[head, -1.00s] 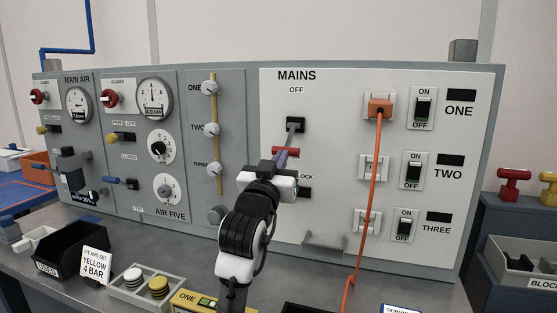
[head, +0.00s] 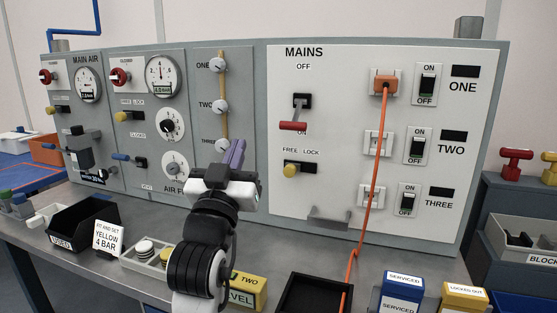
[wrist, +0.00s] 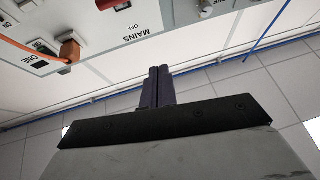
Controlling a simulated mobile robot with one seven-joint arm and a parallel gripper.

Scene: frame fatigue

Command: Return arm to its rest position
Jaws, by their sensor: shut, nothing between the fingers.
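My gripper (head: 235,153) stands in front of the panel in the head view, left of the MAINS plate, pointing up with its purple-grey fingers together and empty. In the wrist view the fingers (wrist: 158,76) are shut side by side, with the ceiling behind them. The red-handled MAINS lever (head: 294,125) is on the white plate to the right of my gripper, its handle at the ON mark. The gripper is apart from it. A yellow knob (head: 290,168) sits below, by the FREE and LOCK marks.
An orange cable (head: 372,190) hangs from the top socket (head: 385,84) down to the bench.

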